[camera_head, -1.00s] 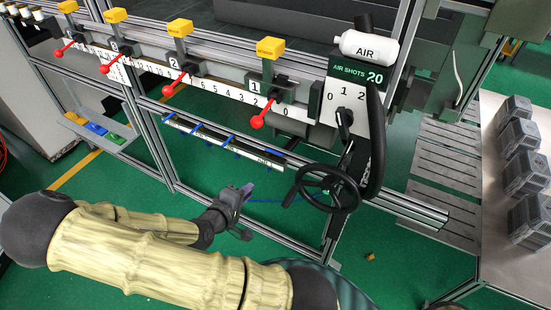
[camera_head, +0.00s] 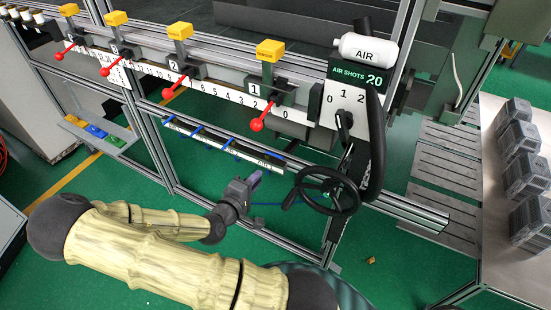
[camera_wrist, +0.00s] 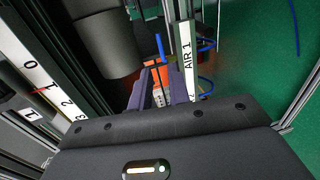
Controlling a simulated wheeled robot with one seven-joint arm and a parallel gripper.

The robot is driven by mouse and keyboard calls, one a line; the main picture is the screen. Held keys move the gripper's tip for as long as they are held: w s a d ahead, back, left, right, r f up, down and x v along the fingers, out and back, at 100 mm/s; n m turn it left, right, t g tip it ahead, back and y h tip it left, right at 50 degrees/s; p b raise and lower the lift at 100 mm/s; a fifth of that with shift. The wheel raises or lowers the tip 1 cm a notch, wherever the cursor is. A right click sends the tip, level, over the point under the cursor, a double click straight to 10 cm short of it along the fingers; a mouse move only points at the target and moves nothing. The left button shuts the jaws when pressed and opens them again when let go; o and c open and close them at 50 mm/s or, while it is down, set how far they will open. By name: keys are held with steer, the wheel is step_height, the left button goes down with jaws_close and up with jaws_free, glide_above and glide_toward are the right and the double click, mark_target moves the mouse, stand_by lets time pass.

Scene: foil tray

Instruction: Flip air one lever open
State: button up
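The air rail (camera_head: 215,141) carries several blue levers and hangs below the white number scale. In the wrist view, a strip labelled AIR 1 (camera_wrist: 188,60) runs beside a blue lever (camera_wrist: 160,47), which stands upright in the picture above an orange part (camera_wrist: 153,68). My gripper (camera_head: 252,181) is below the right end of the rail in the head view, apart from it. In the wrist view, the two dark purple fingers (camera_wrist: 159,92) are parted, with a grey and white part visible between them. The blue lever is beyond the fingertips, and no contact shows.
Red-knobbed clamps (camera_head: 257,124) line the number scale above. A black handwheel (camera_head: 325,190) and the AIR SHOTS panel (camera_head: 347,95) with its 0-1-2 selector stand to the right. A dark cylinder (camera_wrist: 105,40) hangs left of the fingers in the wrist view.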

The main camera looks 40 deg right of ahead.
mark_target(276, 165)
steer(key=p+x, duration=0.1)
steer(key=x, duration=1.2)
jaws_close()
